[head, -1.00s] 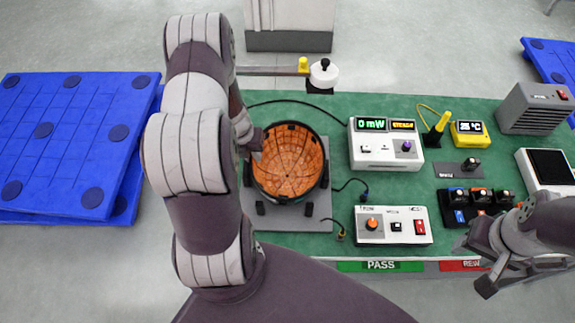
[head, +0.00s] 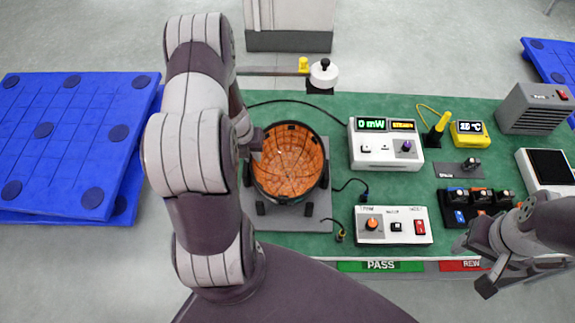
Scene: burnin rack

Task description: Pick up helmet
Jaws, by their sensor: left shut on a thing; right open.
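The helmet (head: 287,165) is a dark bowl shape with an orange, grid-lined inside. It sits open side up in a dark holder on a grey plate (head: 310,223) on the green bench. My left gripper (head: 257,142) is at the helmet's upper left rim and is shut on it; my arm partly hides the fingers. My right gripper (head: 478,268) is open and empty at the lower right, over the bench's front edge, apart from the helmet.
A white meter box (head: 385,146) and a white control box (head: 393,226) stand right of the helmet, with cables nearby. A black switch block (head: 478,205) and a grey box (head: 535,108) are further right. Blue pallets (head: 70,140) lie at left.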

